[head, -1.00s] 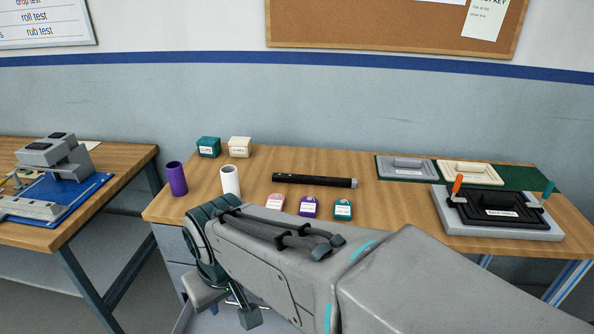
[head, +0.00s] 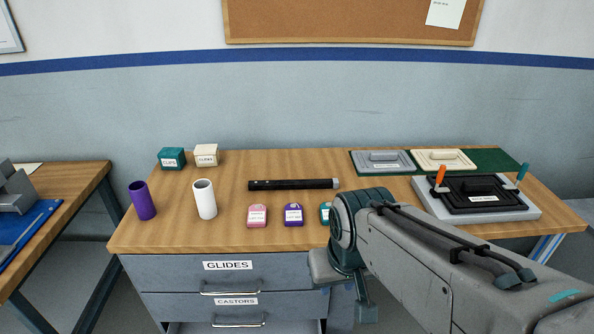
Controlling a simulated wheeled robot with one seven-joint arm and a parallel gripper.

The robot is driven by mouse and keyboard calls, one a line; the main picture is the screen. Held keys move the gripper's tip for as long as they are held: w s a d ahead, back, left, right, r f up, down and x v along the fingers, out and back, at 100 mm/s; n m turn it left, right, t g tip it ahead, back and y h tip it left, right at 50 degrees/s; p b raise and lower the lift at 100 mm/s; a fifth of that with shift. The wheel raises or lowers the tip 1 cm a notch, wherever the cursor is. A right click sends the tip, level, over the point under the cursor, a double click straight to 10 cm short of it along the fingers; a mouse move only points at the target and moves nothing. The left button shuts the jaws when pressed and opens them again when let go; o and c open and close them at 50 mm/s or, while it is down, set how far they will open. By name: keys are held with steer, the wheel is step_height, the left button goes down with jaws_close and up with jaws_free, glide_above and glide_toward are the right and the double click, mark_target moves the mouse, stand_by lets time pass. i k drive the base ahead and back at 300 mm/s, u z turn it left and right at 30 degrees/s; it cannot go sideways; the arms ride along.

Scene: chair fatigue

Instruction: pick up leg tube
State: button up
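A long black tube (head: 293,184) with a lighter right end lies sideways on the wooden bench (head: 240,235). A purple cylinder (head: 142,200) and a white hollow cylinder (head: 204,199) stand at the bench's left; no label marks any of these as the leg tube. My gripper (head: 345,292) points down in front of the bench's front edge, below and right of the black tube in the picture. It is apart from the tubes. The wrist partly hides it, so its opening does not show.
Pink (head: 257,216), purple (head: 293,215) and teal (head: 325,212) labelled blocks sit in front of the black tube. Teal (head: 172,158) and cream (head: 206,156) boxes stand behind left. A grey-and-black fixture (head: 480,197) with orange and teal handles is at right. Drawers (head: 228,275) are below.

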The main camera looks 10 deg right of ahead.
mark_target(309, 184)
steer(key=u, duration=2.5)
steer(key=k, duration=1.35)
steer(key=z, duration=1.65)
steer(key=i, duration=1)
steer(key=z, duration=0.05)
